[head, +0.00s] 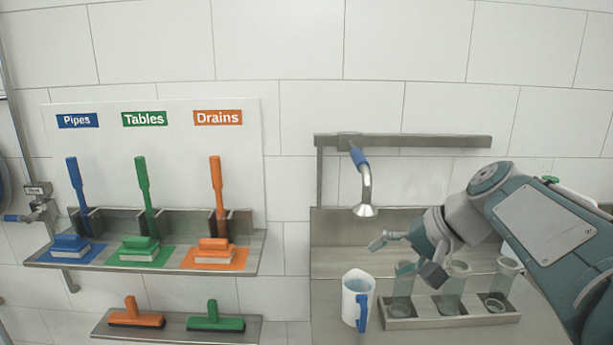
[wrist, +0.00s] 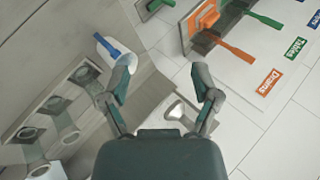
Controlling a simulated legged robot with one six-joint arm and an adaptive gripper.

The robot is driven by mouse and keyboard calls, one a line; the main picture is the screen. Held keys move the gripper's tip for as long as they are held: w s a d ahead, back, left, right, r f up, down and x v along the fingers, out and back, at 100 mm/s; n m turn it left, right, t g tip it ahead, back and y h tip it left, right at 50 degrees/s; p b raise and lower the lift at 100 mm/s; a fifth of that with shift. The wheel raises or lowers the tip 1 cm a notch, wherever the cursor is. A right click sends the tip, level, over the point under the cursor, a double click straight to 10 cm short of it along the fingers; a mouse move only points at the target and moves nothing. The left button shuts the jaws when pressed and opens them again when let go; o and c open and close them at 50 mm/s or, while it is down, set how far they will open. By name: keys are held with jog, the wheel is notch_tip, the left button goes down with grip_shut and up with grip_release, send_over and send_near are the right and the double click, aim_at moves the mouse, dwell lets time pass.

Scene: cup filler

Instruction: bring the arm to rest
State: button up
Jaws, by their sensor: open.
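My gripper (head: 408,256) is open and empty in the head view, raised above the steel counter. It is above and to the right of a white jug with a blue handle (head: 357,299), apart from it. The wrist view shows my two fingers (wrist: 160,85) spread, with nothing between them. The jug (wrist: 121,55) also shows there, partly behind the left finger. My arm comes in from the right in the head view and hides part of the counter.
A rack (head: 438,321) holds several clear tubes below my gripper. A spout with a blue lever (head: 364,190) hangs from a steel rail (head: 440,141) close by. Brushes and scrubbers stand on a shelf (head: 255,258) at left; a lower shelf (head: 245,332) holds two squeegees.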

jog(key=s+d+f+n+h, duration=0.1)
jog(key=s+f+n+h, duration=0.1)
jog(key=s+f, duration=0.4)
jog(key=s+d+f+n+t+h, duration=0.1)
jog(key=s+f+h, duration=0.4)
jog(key=s, duration=0.7)
jog(key=shift+s+f+n, duration=0.15)
jog(key=shift+f+n, duration=0.25)
jog(key=shift+f, duration=0.5)
